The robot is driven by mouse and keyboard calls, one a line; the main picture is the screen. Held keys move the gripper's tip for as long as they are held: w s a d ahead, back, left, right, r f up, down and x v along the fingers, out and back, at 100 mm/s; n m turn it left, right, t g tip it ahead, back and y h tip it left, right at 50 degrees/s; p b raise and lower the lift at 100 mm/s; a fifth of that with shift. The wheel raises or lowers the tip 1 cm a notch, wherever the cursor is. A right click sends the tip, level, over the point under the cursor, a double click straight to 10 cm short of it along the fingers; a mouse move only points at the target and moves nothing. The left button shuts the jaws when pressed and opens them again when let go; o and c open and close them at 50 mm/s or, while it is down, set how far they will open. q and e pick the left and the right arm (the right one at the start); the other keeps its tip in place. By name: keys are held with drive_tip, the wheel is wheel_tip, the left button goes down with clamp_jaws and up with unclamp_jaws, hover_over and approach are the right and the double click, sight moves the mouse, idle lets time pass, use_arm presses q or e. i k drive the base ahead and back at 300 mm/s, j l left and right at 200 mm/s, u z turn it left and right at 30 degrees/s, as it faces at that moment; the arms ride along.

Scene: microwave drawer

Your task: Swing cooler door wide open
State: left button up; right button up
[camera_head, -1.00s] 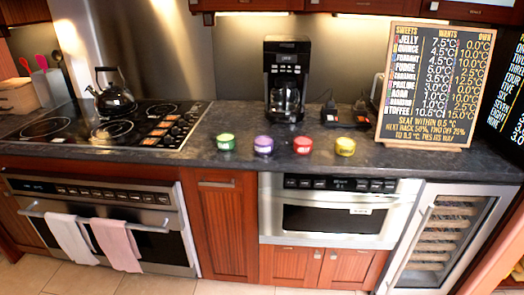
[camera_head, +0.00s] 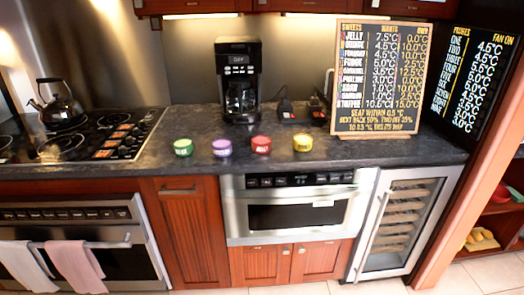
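The cooler (camera_head: 396,226) stands under the right end of the counter, right of the microwave drawer. Its door (camera_head: 375,232) has a steel frame, a glass pane with several racks behind it, and a long slanted handle (camera_head: 369,236) along its left side. The door looks shut. Neither of my grippers shows in the head view, so nothing of mine is seen touching the door.
The microwave drawer (camera_head: 297,215) is left of the cooler. Several coloured tins, a coffee maker (camera_head: 238,80) and a chalkboard (camera_head: 379,78) stand on the counter. A wooden panel (camera_head: 462,200) borders the cooler on the right. Tiled floor (camera_head: 485,277) shows at bottom right.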

sight(449, 174)
drive_tip(key=z, duration=1.35)
